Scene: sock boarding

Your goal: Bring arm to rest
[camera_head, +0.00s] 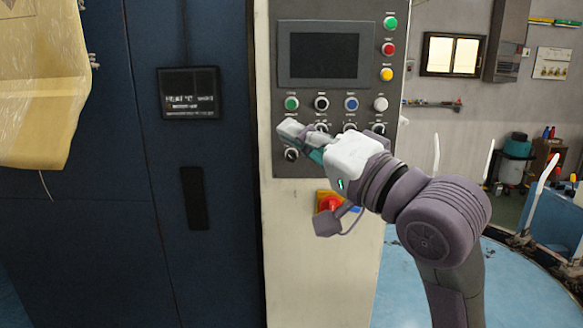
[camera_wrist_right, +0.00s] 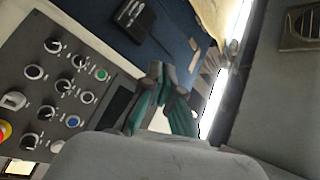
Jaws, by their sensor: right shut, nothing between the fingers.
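My right gripper (camera_head: 291,131) is raised in front of the lower left part of a grey control panel (camera_head: 333,138). Its fingers are shut and empty. In the right wrist view the gripper's closed fingers (camera_wrist_right: 163,80) show in front of the panel and the blue cabinet (camera_wrist_right: 110,20). I cannot tell from the head view whether the fingertips touch the panel. My right arm comes in from the lower right and hides part of the lower panel knobs. My left gripper is not in view.
The panel has a dark screen (camera_head: 324,55) and several coloured buttons. A red emergency knob (camera_head: 330,204) sits below it, partly behind my arm. A blue cabinet (camera_head: 110,215) stands left, with a yellowish sheet (camera_head: 40,90) hanging at upper left. Blue floor (camera_head: 395,290) lies at right.

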